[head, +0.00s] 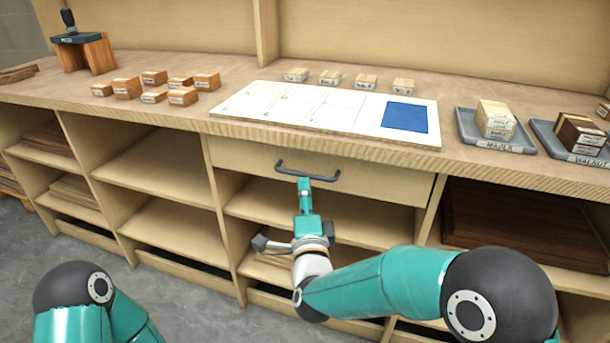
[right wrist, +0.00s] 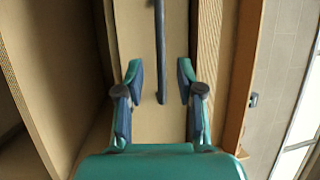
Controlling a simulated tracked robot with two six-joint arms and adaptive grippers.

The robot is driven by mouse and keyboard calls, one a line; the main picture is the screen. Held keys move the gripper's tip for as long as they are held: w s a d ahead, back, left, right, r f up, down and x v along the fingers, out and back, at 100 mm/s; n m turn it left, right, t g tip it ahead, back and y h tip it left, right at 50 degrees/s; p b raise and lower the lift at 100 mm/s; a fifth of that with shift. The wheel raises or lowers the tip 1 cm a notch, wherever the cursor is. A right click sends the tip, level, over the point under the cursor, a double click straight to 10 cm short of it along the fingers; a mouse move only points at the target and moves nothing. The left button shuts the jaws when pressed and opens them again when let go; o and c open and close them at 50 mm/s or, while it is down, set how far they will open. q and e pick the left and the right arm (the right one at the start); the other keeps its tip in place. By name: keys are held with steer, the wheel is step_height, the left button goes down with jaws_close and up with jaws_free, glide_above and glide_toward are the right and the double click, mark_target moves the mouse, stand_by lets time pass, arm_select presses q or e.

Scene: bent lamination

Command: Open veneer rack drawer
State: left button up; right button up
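The veneer rack drawer (head: 385,184) is a wide pale wood front under the worktop, and it looks closed. Its dark bar handle (head: 308,174) runs across the drawer front, left of its middle. My right gripper (head: 304,184) is at the handle in the head view. In the right wrist view my right gripper (right wrist: 159,70) is open, with one finger on each side of the handle (right wrist: 160,45) and visible gaps between. The drawer front (right wrist: 142,100) fills the background there. My left gripper is out of view; only part of my left arm shows at lower left.
On the worktop (head: 185,120) are small wood blocks (head: 154,77), a white board with a blue patch (head: 405,116), a maple tray (head: 478,138) and a walnut tray (head: 570,148). Open shelves (head: 165,175) flank the drawer, and dark sheets (head: 520,225) lie at right.

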mark_target(303, 173)
steer(key=x, duration=0.6)
steer(key=shift+f, duration=0.1)
jaws_close()
